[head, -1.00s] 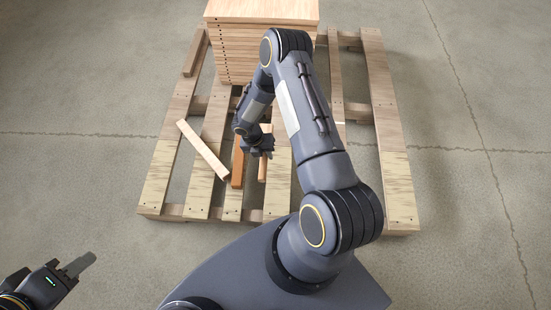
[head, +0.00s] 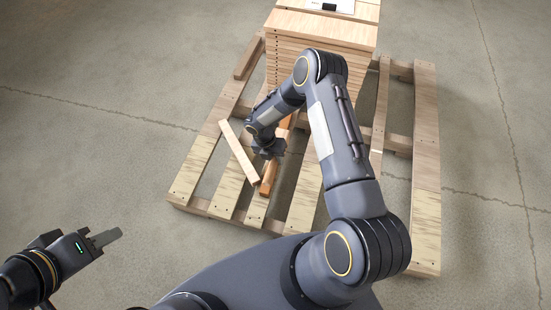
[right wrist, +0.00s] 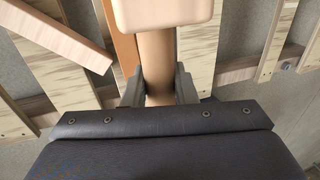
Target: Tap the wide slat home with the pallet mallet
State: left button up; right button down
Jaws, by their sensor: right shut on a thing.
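My right gripper (head: 270,150) is low over the middle of the pallet (head: 190,180). In the right wrist view its jaws (right wrist: 160,92) are shut around the pale wooden handle (right wrist: 158,62) of the mallet. The mallet's block-like head (right wrist: 162,13) is at the top of that view. A reddish-brown wooden piece (head: 269,179) lies beside and below the gripper, partly hidden by it. A loose pale slat (head: 238,152) lies slantwise to its left. I cannot tell which piece is the wide slat. My left gripper (head: 105,238) is at lower left, away from the pallet; its jaw gap is unclear.
A tall stack of boards (head: 325,30) stands on the pallet's far part, with a white sheet (head: 330,5) on top. A short wooden strip (head: 249,58) lies left of the stack. Clear concrete floor surrounds the pallet. My right arm hides part of the pallet.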

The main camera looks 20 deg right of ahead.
jog(key=shift+r+p, duration=1.05)
jog(key=shift+r, duration=1)
